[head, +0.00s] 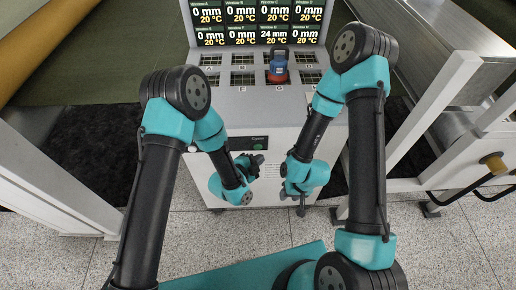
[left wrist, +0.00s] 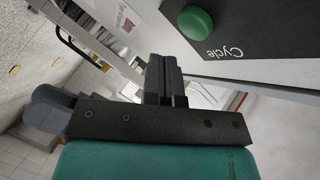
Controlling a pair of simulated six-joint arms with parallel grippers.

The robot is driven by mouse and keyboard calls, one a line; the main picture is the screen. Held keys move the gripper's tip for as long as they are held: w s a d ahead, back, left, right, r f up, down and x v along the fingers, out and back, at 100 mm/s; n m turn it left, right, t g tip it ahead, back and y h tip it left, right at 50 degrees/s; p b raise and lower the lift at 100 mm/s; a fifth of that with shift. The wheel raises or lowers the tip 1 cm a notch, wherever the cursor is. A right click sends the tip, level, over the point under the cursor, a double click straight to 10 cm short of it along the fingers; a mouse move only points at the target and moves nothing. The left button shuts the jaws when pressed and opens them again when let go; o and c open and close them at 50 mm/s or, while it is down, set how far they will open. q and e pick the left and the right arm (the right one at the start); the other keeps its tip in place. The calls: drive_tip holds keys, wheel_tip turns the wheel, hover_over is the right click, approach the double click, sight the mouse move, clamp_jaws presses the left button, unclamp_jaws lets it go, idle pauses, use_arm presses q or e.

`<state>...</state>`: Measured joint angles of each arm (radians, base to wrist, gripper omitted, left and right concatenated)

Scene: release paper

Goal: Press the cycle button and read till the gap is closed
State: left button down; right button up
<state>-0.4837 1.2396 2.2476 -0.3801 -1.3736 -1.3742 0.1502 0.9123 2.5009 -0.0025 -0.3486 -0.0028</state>
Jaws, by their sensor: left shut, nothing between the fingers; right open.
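The green cycle button (head: 230,143) sits on a dark panel on the front of the grey cabinet (head: 280,105). In the left wrist view the button (left wrist: 196,22) is at the top, beside the word Cycle. My right gripper (head: 284,184) is lower and to the right, open and small in view. The display (head: 258,24) reads 24 mm for window G and 0 mm for the others.
A blue and red instrument (head: 278,68) stands on the cabinet top by label G, among several grid windows. White frame posts and a metal machine (head: 440,50) are on the right. Speckled floor (head: 270,235) is clear in front.

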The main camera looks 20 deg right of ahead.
use_arm(q)
drive_tip(key=s, duration=0.3)
drive_tip(key=shift+s+a, duration=0.3)
drive_tip(key=shift+a, duration=0.1)
idle(0.5)
drive_tip(key=s+a+f+n+g+y, duration=0.1)
drive_tip(key=a+f+n+y, duration=0.15)
drive_tip(key=a+n, duration=0.5)
drive_tip(key=s+a+f+n+g+y, duration=0.1)
drive_tip(key=a+f+n+g+y, duration=0.2)
drive_tip(key=a, duration=0.8)
drive_tip(key=s+a+f+n+y, duration=0.1)
drive_tip(key=a+f+n+y, duration=0.15)
drive_tip(key=a+n, duration=0.55)
drive_tip(key=s+a+n+g+y, duration=0.1)
drive_tip(key=s+a+n+g, duration=0.2)
drive_tip(key=s+a+n, duration=0.3)
drive_tip(key=s+a, duration=0.1)
drive_tip(key=a, duration=0.2)
drive_tip(key=shift+s+a+r+g, duration=0.15)
drive_tip(key=shift+r+g, duration=0.1)
drive_tip(key=shift+g, duration=0.05)
idle(3.0)
